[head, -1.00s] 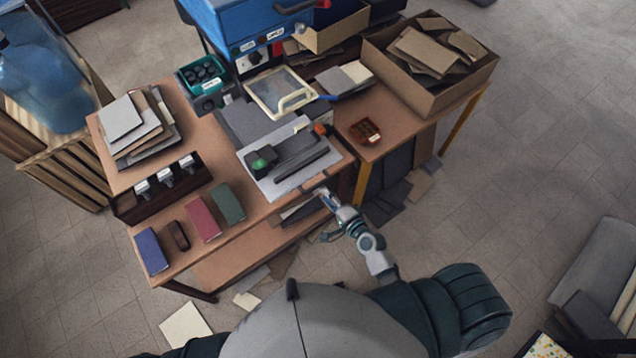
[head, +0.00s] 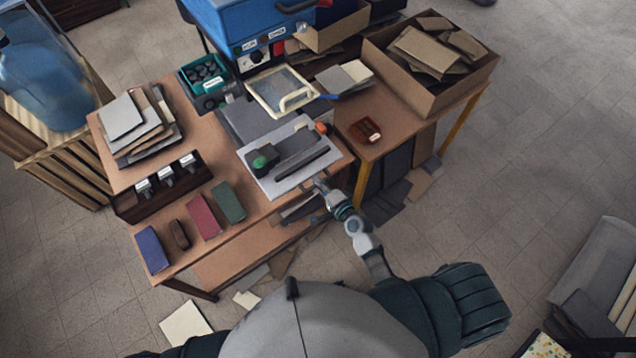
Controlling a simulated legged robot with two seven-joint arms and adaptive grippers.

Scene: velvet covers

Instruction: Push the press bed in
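The press bed (head: 318,171) is a light grey plate that sticks out from the blue press (head: 232,30) toward the table's front edge. A dark bar-shaped block and a green knob sit on it. A clear framed guard (head: 277,92) with a pale handle is behind it. My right gripper (head: 318,186) is at the bed's front edge, near its right corner. It looks to touch or nearly touch the edge; its fingers are too small to tell open from shut. My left gripper is out of view.
Blue, red and green velvet-like covers (head: 203,217) lie at the table's front left. A dark rack (head: 163,188) with several stamps stands behind them. A stack of boards (head: 140,125) is at the left. A cardboard box (head: 430,65) of scraps stands at the right.

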